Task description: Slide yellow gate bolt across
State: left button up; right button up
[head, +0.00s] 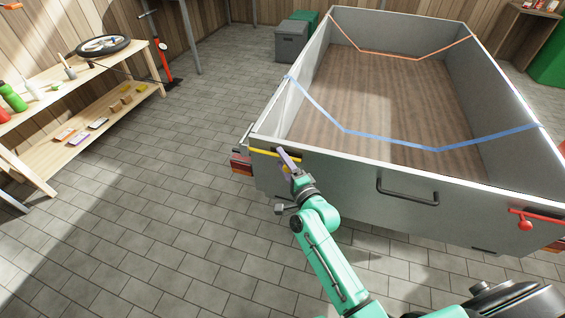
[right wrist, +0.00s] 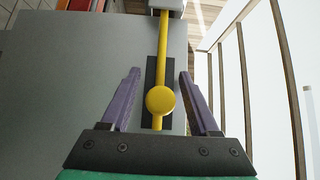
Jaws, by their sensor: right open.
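The yellow gate bolt (head: 262,152) lies along the upper left of the grey trailer's tailgate (head: 345,185). In the right wrist view the bolt is a yellow rod (right wrist: 162,50) with a round knob (right wrist: 160,100), over a dark backing plate (right wrist: 151,78). The rod's far end meets a pale grey block (right wrist: 166,5). My right gripper (head: 289,161) is at the bolt. Its purple fingers are open, one on each side of the rod and knob, with gaps on both sides in the wrist view (right wrist: 160,82). My left gripper is not in view.
A red latch (head: 524,221) sits at the tailgate's right end, and a black handle (head: 407,193) near its middle. Blue (head: 390,140) and orange straps cross the trailer bed. A wooden shelf (head: 95,95) stands at the left; the tiled floor between is clear.

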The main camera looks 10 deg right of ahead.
grip_shut()
dwell(0.8)
dwell(0.7)
